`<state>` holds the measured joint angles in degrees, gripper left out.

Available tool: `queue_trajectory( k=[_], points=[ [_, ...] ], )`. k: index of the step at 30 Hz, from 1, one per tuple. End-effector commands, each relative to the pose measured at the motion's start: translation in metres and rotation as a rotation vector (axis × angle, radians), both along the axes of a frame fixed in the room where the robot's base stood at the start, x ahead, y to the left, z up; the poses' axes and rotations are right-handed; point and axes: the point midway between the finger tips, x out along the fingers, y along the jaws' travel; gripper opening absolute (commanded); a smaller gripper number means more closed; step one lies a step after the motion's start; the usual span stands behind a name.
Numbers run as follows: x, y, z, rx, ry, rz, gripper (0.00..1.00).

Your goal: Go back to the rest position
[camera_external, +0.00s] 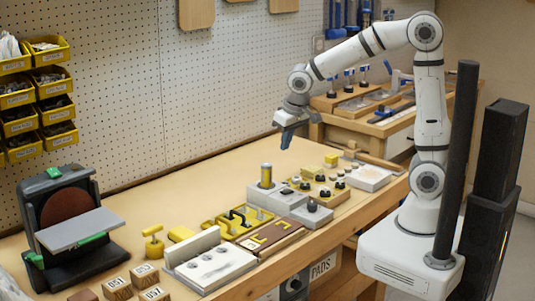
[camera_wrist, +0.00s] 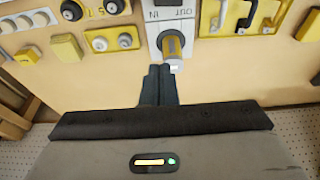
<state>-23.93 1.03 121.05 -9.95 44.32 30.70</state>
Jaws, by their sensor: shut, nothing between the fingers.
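My gripper (camera_external: 287,136) hangs from my bent arm above the bench, towards the pegboard wall. In the wrist view my gripper (camera_wrist: 159,72) has its two dark fingers together and nothing between them. A yellow and grey cylinder (camera_external: 266,175) stands upright on a grey block marked IN and OUT, below and to the left of my gripper. The cylinder also shows just past the fingertips in the wrist view (camera_wrist: 174,46). My gripper appears apart from it.
The wooden bench (camera_external: 150,215) carries a disc sander (camera_external: 70,220), a white block (camera_external: 210,265), yellow handle panels (camera_external: 243,218) and knob panels (camera_external: 318,188). Numbered wooden cubes (camera_external: 145,275) lie at the front left. Yellow bins (camera_external: 50,85) hang on the left. The bench strip along the wall is clear.

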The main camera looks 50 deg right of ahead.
Motion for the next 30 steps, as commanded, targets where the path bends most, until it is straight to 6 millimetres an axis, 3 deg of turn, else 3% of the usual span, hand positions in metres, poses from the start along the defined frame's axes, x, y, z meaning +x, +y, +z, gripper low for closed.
queue_trajectory(
  k=[1,6,12,18,30],
  points=[
    [-0.014,-0.028,0.009,0.001,0.001,-0.013,0.0],
    [-0.072,-0.097,0.019,-0.003,0.027,-0.012,0.0],
    [-0.132,-0.14,0.016,0.004,0.043,-0.001,0.0],
    [-0.157,-0.152,0.011,0.008,0.051,0.01,0.0],
    [-0.158,-0.152,0.01,0.007,0.051,0.013,0.0]
  ],
)
